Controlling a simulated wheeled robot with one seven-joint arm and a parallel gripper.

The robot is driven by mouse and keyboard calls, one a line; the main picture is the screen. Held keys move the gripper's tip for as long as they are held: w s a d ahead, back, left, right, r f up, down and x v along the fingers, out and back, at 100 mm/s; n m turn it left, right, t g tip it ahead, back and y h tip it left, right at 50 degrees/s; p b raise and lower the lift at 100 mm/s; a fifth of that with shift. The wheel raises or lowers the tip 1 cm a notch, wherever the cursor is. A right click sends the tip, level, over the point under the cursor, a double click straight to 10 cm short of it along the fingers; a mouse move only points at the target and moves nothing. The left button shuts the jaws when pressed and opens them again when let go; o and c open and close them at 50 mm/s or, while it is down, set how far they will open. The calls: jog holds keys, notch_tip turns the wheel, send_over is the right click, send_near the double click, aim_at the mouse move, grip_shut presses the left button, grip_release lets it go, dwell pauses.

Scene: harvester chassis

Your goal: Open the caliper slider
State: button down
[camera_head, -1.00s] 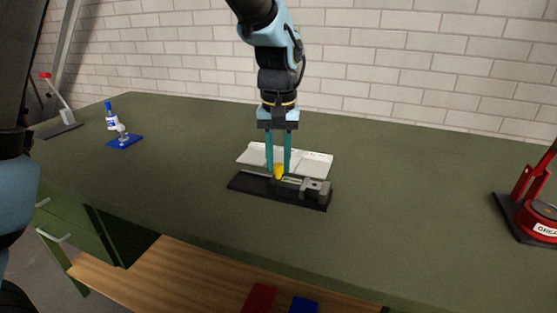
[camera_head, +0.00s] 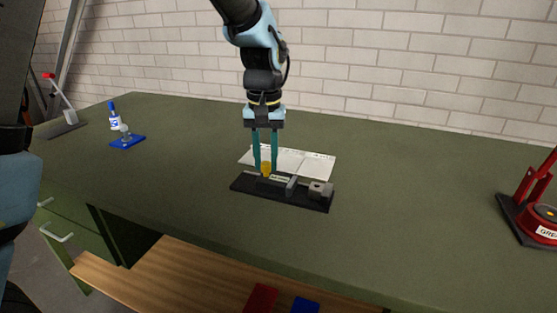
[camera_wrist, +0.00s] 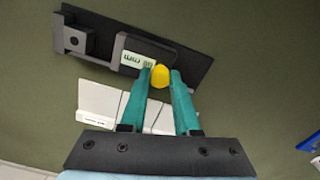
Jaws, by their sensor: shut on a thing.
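The caliper (camera_head: 313,198) lies on a dark base on the green bench, in the middle of the head view. Its slider (camera_head: 278,180) carries a small label and a yellow knob (camera_head: 265,168). My gripper (camera_head: 265,172) points down with its teal fingers on either side of the yellow knob, shut on it. The wrist view shows the yellow knob (camera_wrist: 160,83) between the fingertips and the slider body (camera_wrist: 145,50) beside it. A clear gap shows between the slider's jaw and the grey block (camera_wrist: 75,40) at the base's end.
A white open booklet (camera_head: 305,163) lies just behind the caliper. A blue-based fixture (camera_head: 127,141) and a red-handled lever (camera_head: 62,115) stand at the left. A red device (camera_head: 540,215) stands at the right edge. The bench between is clear.

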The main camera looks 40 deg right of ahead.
jog(key=shift+w, duration=0.15)
jog(key=c, duration=0.6)
grip_release()
jog(key=shift+c, duration=0.2)
jog(key=shift+r, duration=0.1)
notch_tip(320, 180, up, 11)
jog(key=b, duration=0.1)
jog(key=shift+f, duration=0.2)
